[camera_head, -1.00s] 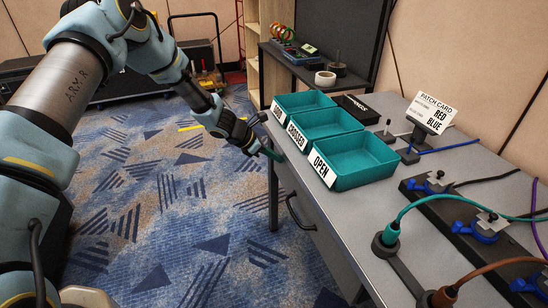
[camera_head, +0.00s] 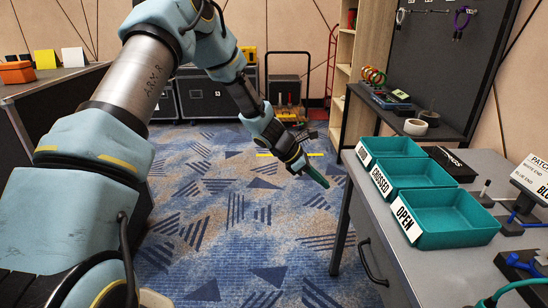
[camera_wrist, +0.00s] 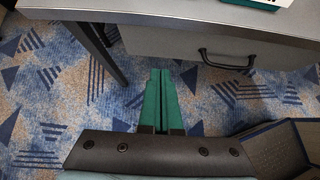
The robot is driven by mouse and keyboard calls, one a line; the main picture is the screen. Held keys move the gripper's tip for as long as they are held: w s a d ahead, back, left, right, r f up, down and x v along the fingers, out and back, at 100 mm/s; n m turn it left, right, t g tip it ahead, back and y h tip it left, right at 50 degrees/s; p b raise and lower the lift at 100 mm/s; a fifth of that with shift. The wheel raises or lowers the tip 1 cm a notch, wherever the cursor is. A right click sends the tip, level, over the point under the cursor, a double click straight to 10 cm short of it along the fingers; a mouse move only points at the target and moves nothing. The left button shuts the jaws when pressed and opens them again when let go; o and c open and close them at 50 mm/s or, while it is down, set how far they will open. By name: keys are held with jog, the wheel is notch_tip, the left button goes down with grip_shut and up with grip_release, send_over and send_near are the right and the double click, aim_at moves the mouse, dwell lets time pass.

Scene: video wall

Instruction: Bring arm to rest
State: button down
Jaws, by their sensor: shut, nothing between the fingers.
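My arm reaches from the left of the head view, over the carpet, to the left of the desk. My gripper (camera_head: 316,176) points down and to the right, apart from the desk edge. In the wrist view my gripper (camera_wrist: 161,85) shows its two green fingers side by side, shut and empty, over the carpet in front of the desk's drawer.
The grey desk (camera_head: 390,250) on the right holds green trays, with an OPEN tray (camera_head: 470,238) nearest. A drawer handle (camera_head: 372,262) juts from its front. A dark cabinet (camera_head: 55,92) stands at the left. Blue patterned carpet (camera_head: 225,225) lies free between them.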

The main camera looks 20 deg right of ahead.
jog(key=a+r+m+t+y+p, duration=0.1)
jog(key=a+r+m+t+y, duration=0.35)
jog(key=a, duration=1.35)
jog(key=a+r+m+g+y+p, duration=0.15)
jog(key=a+r+m, duration=0.6)
jog(key=a, duration=1.05)
jog(key=s+a+r+m+t+y, duration=0.1)
jog(key=s+a+r+m+y, duration=0.1)
jog(key=a, duration=0.8)
jog(key=s+r+m, duration=0.1)
jog(key=s, duration=0.1)
jog(key=shift+s+a+r+t, duration=0.15)
jog(key=shift+s+a+t, duration=0.15)
jog(key=shift+a+t, duration=0.1)
